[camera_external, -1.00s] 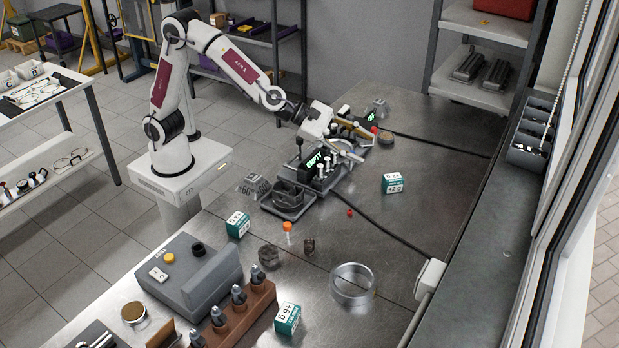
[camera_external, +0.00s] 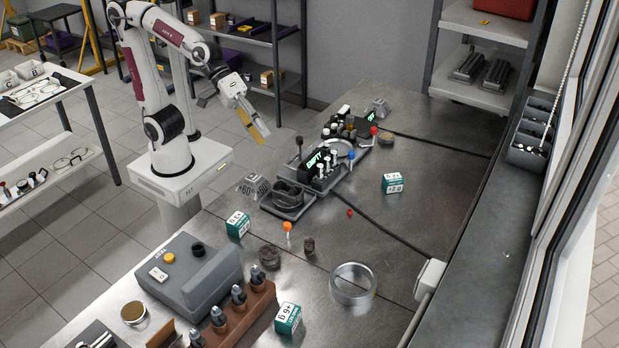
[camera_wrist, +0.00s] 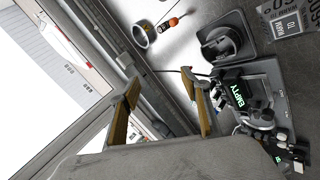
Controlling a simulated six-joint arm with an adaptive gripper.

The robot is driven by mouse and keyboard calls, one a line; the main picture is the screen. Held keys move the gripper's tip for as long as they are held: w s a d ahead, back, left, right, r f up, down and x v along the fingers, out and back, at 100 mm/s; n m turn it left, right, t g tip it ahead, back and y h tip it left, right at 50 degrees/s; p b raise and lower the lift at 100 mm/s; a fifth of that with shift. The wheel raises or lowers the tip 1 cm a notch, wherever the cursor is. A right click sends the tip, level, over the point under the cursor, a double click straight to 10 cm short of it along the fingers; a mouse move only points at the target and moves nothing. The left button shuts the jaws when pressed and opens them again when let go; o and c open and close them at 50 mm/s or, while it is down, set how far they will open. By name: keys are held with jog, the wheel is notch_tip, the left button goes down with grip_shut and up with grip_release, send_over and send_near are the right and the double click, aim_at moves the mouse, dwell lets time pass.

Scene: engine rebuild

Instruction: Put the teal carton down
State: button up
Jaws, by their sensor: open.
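Three teal cartons with white number labels rest on the metal bench in the external view. One (camera_external: 238,225) is left of centre, one (camera_external: 392,183) is right of centre, and one (camera_external: 288,319) is near the front. My gripper (camera_external: 256,130) is raised at the bench's left edge, behind and left of the fixture, apart from every carton. Its yellow-tipped fingers are spread with nothing between them, also in the wrist view (camera_wrist: 164,108). I cannot make out a teal carton in the wrist view.
The grey fixture with a green "EMPTY" display (camera_external: 317,160) stands mid-bench. A metal ring (camera_external: 353,284), an orange-topped tool (camera_external: 287,228) and a grey box (camera_external: 190,272) stand nearer the front. A black cable crosses the bench. The right middle is mostly clear.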

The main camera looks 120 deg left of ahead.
jog(key=s+a+f+m+g, duration=0.1)
jog(key=s+f+m+g, duration=0.1)
jog(key=s+m, duration=0.4)
jog(key=s+a+f+m+g+y, duration=0.1)
jog(key=s+f+m, duration=0.3)
jog(key=s, duration=1.2)
jog(key=m+g, duration=0.1)
jog(key=m, duration=0.1)
jog(key=shift+s+f+m, duration=0.25)
jog(key=shift+f+m, duration=0.1)
jog(key=shift+m, duration=0.05)
